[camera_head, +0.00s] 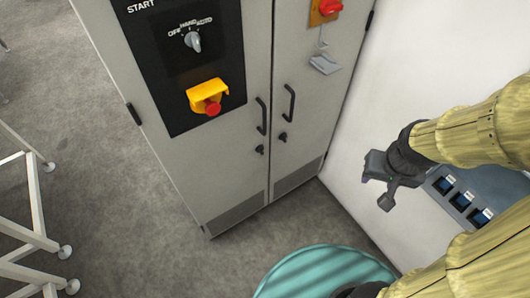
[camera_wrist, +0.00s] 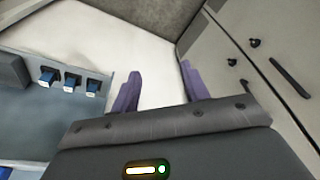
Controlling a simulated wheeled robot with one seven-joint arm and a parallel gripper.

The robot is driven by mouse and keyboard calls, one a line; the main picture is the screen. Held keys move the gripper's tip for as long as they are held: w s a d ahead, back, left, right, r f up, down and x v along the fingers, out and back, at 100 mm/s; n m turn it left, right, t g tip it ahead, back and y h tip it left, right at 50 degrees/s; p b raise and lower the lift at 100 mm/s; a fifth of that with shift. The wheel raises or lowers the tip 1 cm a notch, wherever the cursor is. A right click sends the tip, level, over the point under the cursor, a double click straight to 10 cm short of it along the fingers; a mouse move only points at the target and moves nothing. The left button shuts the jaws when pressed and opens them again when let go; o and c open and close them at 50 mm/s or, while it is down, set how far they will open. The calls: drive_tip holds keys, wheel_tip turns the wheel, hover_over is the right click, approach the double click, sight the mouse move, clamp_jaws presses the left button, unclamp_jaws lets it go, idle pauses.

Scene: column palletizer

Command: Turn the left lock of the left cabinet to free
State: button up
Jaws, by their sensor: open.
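The left lock (camera_head: 260,149) is a small dark knob low on the left door of the grey cabinet (camera_head: 225,165), below that door's handle. In the wrist view the left lock (camera_wrist: 254,42) shows at upper right. Its exact turn position is too small to tell. The right lock (camera_head: 282,136) sits beside it on the right door; the wrist view also shows it (camera_wrist: 232,61). My gripper (camera_head: 376,190) is open and empty, right of the cabinet and in front of the white wall, apart from both locks. Its purple fingers (camera_wrist: 160,90) are spread.
Two dark handles (camera_head: 262,115) (camera_head: 290,104) stick out above the locks. A yellow-guarded red button (camera_head: 207,97) is higher on the left door. A blue-grey panel with blue switches (camera_head: 462,200) is at right. A teal round object (camera_head: 300,272) stands below.

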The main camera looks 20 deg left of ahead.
sight(263, 152)
drive_tip(key=shift+o, duration=0.3)
drive_tip(key=w+a+f+n+t+b, duration=0.1)
drive_tip(key=w+f+b, duration=0.4)
drive_tip(key=f, duration=0.5)
drive_tip(key=w+n+t, duration=0.1)
drive_tip(key=n, duration=0.1)
drive_tip(key=shift+w+a+f+n+y, duration=0.2)
drive_tip(key=shift+w+a+n+y, duration=0.1)
drive_tip(key=w+a+f+n+t+y+b, duration=0.2)
drive_tip(key=w+a+f+n+y+b, duration=0.15)
drive_tip(key=a+f, duration=0.35)
drive_tip(key=w+a+f+n+t+y+b, duration=0.1)
drive_tip(key=w+a+f+n+y+b, duration=0.25)
drive_tip(key=f, duration=0.55)
drive_tip(key=s+a+f+t+y+b, duration=0.4)
drive_tip(key=a+f+y+b, duration=0.1)
drive_tip(key=a+b, duration=0.3)
drive_tip(key=shift+s+f+m+y, duration=0.15)
drive_tip(key=shift+s+m+y, duration=0.25)
drive_tip(key=shift+y, duration=0.2)
drive_tip(key=x, duration=1.7)
drive_tip(key=shift+w+a, duration=0.1)
drive_tip(key=shift+w, duration=0.1)
